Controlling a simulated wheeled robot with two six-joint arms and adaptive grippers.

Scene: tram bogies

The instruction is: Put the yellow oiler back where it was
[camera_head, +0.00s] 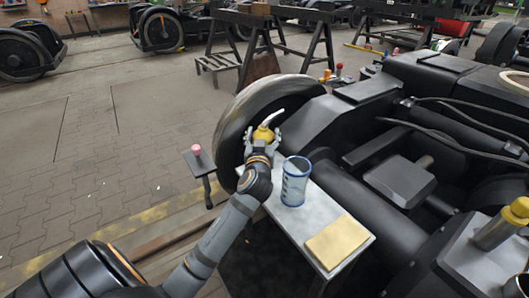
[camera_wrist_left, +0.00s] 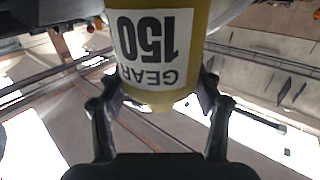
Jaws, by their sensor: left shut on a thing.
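The yellow oiler (camera_head: 264,132) has a pale spout and is in front of the big bogie wheel (camera_head: 238,112) in the head view. My left gripper (camera_head: 263,144) is shut on its body and holds it upright, near the far end of a grey side table (camera_head: 305,222). I cannot tell whether the oiler touches anything below. In the left wrist view, the oiler (camera_wrist_left: 160,50) fills the top middle between the fingers (camera_wrist_left: 158,95), with its white label reading "GEAR 150" upside down. My right gripper is not in view.
A clear blue-rimmed container (camera_head: 295,182) and a yellow cloth (camera_head: 338,242) are on the side table. A pink-topped item (camera_head: 196,150) is on a small stand to the left. The black bogie frame (camera_head: 385,130) fills the right side. Open paved floor (camera_head: 90,140) lies left.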

